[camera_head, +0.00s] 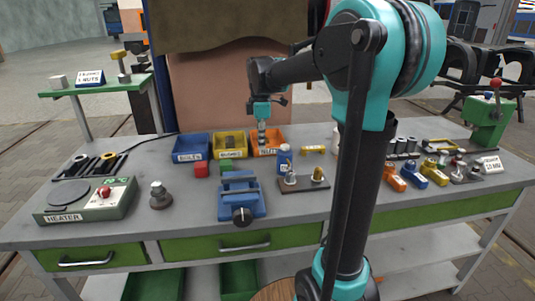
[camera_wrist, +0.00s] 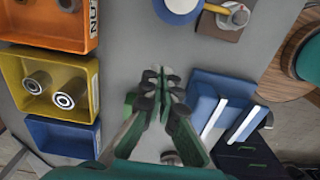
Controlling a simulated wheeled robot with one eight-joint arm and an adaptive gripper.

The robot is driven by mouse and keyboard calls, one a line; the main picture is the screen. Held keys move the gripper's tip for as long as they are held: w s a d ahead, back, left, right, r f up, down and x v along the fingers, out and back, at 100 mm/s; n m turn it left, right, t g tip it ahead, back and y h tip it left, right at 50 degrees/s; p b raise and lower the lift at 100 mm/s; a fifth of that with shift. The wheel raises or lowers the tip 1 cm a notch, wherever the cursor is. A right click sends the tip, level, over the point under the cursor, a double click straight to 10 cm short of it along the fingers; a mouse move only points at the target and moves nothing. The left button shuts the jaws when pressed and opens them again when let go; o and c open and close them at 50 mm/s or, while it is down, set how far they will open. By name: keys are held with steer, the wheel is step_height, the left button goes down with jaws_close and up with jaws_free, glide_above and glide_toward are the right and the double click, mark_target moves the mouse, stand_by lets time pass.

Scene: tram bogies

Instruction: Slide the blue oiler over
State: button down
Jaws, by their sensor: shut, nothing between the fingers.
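The blue oiler (camera_head: 284,161) looks like a small blue bottle with a pale label. It stands upright on the grey bench, behind a dark board with metal pins. In the wrist view a round blue and white thing at the top edge, likely the oiler (camera_wrist: 179,7), is partly cut off. My gripper (camera_head: 262,142) hangs above the bench, in front of the orange bin and to the left of the oiler. In the wrist view my gripper (camera_wrist: 160,76) has its fingertips together with nothing between them. It is apart from the oiler.
A blue bin (camera_head: 190,157), a yellow bin (camera_head: 230,153) and an orange bin (camera_head: 279,133) stand behind. A blue vise (camera_head: 241,205) stands at the front. The pin board (camera_head: 303,187) is close to the oiler. A heater (camera_head: 85,208) is at left.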

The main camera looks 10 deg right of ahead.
mark_target(298, 170)
step_height(298, 170, down, 9)
steer(key=shift+r, duration=0.1)
steer(key=d, duration=0.3)
steer(key=shift+f, duration=0.4)
steer(key=shift+d, duration=0.5)
steer(key=shift+d, duration=0.15)
steer(key=d, duration=0.9)
steer(key=shift+d, duration=0.4)
